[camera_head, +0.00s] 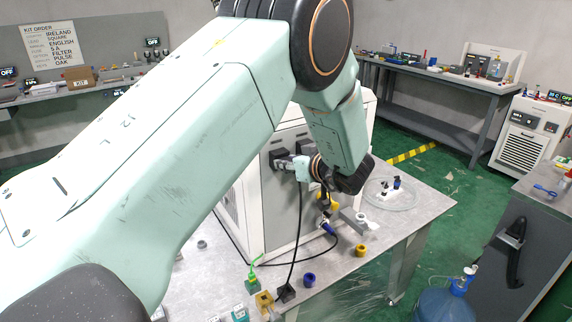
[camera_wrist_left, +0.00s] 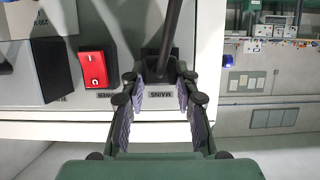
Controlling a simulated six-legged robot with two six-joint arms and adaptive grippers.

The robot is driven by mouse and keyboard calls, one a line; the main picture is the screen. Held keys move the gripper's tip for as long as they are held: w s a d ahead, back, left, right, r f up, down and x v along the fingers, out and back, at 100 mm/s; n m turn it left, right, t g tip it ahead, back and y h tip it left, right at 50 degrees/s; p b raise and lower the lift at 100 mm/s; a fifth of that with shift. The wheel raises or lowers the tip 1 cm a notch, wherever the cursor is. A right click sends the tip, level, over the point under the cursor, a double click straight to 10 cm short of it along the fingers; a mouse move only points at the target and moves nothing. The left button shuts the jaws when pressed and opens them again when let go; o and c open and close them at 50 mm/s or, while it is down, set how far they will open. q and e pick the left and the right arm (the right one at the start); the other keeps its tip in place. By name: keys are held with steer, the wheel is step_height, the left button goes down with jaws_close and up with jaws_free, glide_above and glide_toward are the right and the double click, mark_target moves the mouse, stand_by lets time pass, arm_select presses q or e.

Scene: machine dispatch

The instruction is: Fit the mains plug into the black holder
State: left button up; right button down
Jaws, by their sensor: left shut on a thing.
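My left gripper (camera_head: 284,163) reaches the grey panel of the white machine on the table. In the left wrist view, the gripper (camera_wrist_left: 160,98) has its two padded fingers on either side of a black plug body (camera_wrist_left: 158,64) and is shut on it. A black cable (camera_head: 299,215) hangs from there to the tabletop. The plug is at a black fitting (camera_head: 277,155) on the panel, above an upside-down MAINS label; whether it is seated is hidden. A small black block (camera_head: 286,293) stands at the table's front; I cannot tell which black part is the holder. My right gripper is not in view.
A red switch (camera_wrist_left: 93,70) is beside the plug on the panel. A blue ring (camera_head: 309,280), a yellow ring (camera_head: 361,250) and a yellow block (camera_head: 265,301) are on the table. A coiled clear hose (camera_head: 405,200) lies at the right.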

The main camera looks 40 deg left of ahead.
arm_select(q)
steer(key=shift+d, duration=0.1)
steer(key=shift+c, duration=0.7)
steer(key=shift+s, duration=0.1)
jaws_close()
steer(key=shift+s+d+p, duration=0.2)
steer(key=shift+d+p, duration=0.05)
steer(key=shift+d, duration=0.35)
steer(key=shift+s+d+p, duration=0.15)
steer(key=shift+d+p, duration=0.05)
steer(key=shift+d, duration=0.35)
steer(key=shift+s+d, duration=0.1)
steer(key=shift+s+d, duration=0.2)
steer(key=shift+d, duration=0.35)
steer(key=shift+s+d, duration=0.2)
steer(key=shift+d, duration=0.3)
steer(key=shift+s+d, duration=0.2)
steer(key=shift+d, duration=0.1)
